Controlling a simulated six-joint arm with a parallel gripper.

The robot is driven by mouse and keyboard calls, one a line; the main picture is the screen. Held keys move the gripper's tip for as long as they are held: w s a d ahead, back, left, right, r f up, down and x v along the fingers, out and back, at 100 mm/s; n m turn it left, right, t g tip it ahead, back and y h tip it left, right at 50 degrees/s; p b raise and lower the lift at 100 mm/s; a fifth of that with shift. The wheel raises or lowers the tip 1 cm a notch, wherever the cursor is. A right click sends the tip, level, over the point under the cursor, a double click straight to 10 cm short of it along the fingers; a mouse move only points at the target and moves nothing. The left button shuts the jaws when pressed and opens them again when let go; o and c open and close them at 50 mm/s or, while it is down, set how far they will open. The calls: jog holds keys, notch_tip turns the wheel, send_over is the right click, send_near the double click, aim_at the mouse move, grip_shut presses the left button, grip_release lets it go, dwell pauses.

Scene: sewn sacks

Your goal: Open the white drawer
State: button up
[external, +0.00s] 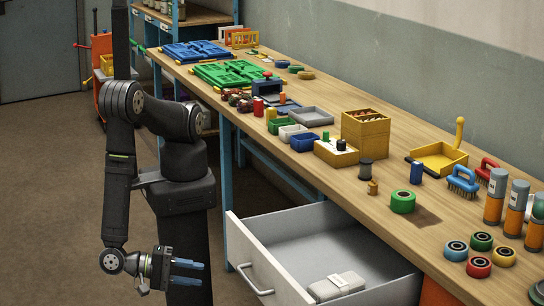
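The white drawer (300,219) stands pulled out from under the wooden workbench, at the lower middle of the external view. Its front panel with a metal bar handle (254,279) faces left. A pale folded sack or pouch (336,286) lies inside on the drawer floor. My gripper (188,273) is low, to the left of the handle and apart from it. Its blue-tipped fingers point right, with a narrow gap seen between them and nothing held. How far the gripper is from the handle in depth is hard to tell.
The bench top (330,92) carries a green tape roll (402,201), a yellow dustpan (438,158), a wooden drawer box (365,135), small bins and several bottles. Blue bench legs (226,190) stand left of the drawer. The floor at left (50,220) is clear.

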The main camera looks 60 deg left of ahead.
aim_at(246, 281)
jog(key=shift+v, duration=1.3)
jog(key=shift+w, duration=0.1)
jog(key=x, duration=1.7)
jog(key=shift+w+d+f, duration=0.1)
jog(key=shift+f, duration=0.05)
jog(key=v, duration=1.7)
jog(key=shift+s, duration=0.2)
jog(key=shift+x, duration=8.8)
